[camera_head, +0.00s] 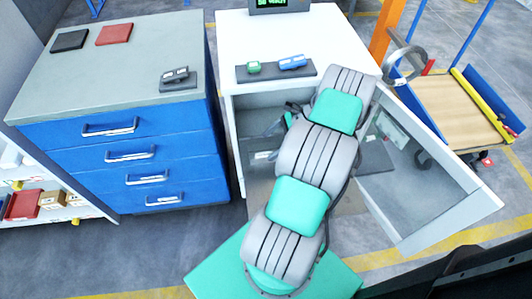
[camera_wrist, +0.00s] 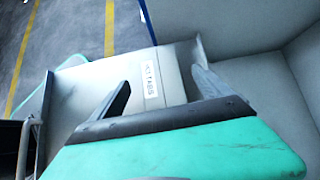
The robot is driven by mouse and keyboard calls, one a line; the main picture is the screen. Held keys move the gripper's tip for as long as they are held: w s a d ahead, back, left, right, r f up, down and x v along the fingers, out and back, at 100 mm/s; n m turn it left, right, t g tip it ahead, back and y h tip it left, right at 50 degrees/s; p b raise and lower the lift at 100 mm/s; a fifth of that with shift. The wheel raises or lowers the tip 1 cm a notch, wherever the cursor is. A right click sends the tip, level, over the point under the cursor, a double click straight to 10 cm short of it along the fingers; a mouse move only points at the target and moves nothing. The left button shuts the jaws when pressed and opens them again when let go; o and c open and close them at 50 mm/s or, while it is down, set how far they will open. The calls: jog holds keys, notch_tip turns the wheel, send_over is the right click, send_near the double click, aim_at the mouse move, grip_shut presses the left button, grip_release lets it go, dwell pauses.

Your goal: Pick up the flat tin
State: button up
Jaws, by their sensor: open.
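I cannot make out the flat tin for certain in either view. In the wrist view my gripper (camera_wrist: 160,76) is open, its two dark fingers spread apart. Beyond and between the fingers is a grey surface with a white printed label (camera_wrist: 152,82); I cannot tell whether it belongs to the tin. Nothing is visibly held. A small pale label (camera_head: 263,154) shows inside, left of my arm.
The cabinet's door (camera_head: 440,210) stands open at right. On its top, a dark tray (camera_head: 270,75) holds a green item (camera_head: 254,67) and a blue item (camera_head: 292,62). A blue drawer unit (camera_head: 125,150) stands left, a wooden-decked cart (camera_head: 470,110) right.

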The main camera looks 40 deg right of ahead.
aim_at(264, 150)
jog(key=x, duration=0.2)
jog(key=b+x, duration=0.1)
jog(key=x, duration=0.2)
jog(key=shift+s+d+f, duration=0.15)
jog(key=shift+d+f, duration=0.05)
jog(key=shift+d, duration=0.05)
jog(key=c, duration=1.7)
